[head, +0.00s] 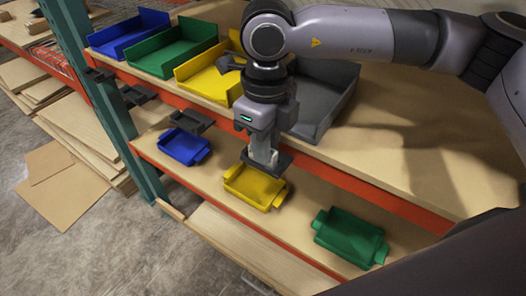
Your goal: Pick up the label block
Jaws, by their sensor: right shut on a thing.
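My right gripper (264,160) points down at the front edge of the upper shelf, above the yellow tray. It is shut on a small piece that I take to be the label block, mostly hidden by the fingers. A dark grey holder (284,160) sits right beside the fingertips on the shelf edge. I cannot tell whether the block touches it. My left gripper is not in view.
Blue (128,38), green (172,52), yellow (205,80) and grey (322,95) bins stand on the upper shelf. Blue (184,147), yellow (254,187) and green (349,238) trays sit on the lower shelf. More dark holders (187,122) line the edge. A teal post (95,100) stands at left.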

